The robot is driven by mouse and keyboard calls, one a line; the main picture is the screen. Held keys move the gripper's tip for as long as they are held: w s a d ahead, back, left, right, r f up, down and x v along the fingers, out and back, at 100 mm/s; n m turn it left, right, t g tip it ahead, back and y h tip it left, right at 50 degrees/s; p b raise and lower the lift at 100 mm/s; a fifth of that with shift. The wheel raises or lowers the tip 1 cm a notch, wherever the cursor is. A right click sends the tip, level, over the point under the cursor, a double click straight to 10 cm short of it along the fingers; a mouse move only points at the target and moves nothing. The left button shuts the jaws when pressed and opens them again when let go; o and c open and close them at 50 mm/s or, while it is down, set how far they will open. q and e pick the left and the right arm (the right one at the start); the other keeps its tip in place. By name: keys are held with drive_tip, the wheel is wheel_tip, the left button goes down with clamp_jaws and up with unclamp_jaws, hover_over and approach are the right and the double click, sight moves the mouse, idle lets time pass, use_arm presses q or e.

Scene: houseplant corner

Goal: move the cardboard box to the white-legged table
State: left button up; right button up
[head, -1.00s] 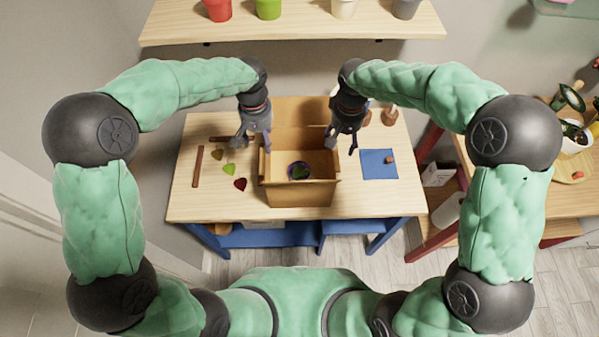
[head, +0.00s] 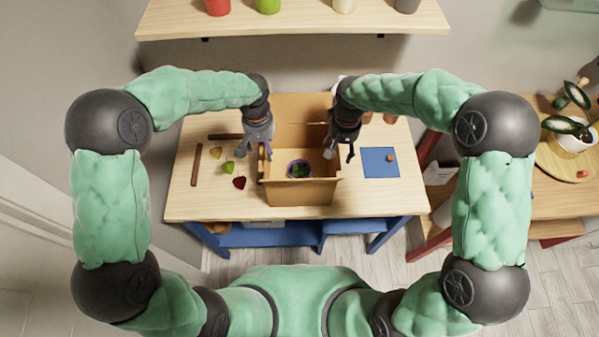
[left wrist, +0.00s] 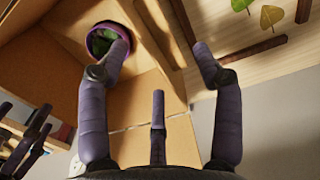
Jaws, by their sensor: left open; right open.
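The cardboard box (head: 302,193) stands upright and open on the blue-legged wooden table. A purple-rimmed pot with green in it (head: 298,170) is inside; it also shows in the left wrist view (left wrist: 103,40). My left gripper (head: 257,147) is open at the box's left wall. In the left wrist view its fingers (left wrist: 160,50) are apart, one over the box's inside and one over the tabletop outside, with the wall between them. My right gripper (head: 341,150) is open at the box's right wall; whether it touches is unclear. I cannot make out a white-legged table.
The blue-legged table (head: 215,203) also holds leaf-shaped pieces (head: 228,167), a brown strip (head: 196,165) and a blue mat (head: 380,163). A shelf with pots (head: 300,20) is behind. A red-legged table (head: 545,205) with a potted plant (head: 572,137) stands at right.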

sight(338, 157)
use_arm(q)
drive_tip(key=shift+f, duration=2.85)
use_arm(e)
drive_tip(key=shift+f, duration=2.8)
use_arm(q)
clamp_jaws()
use_arm(e)
clamp_jaws()
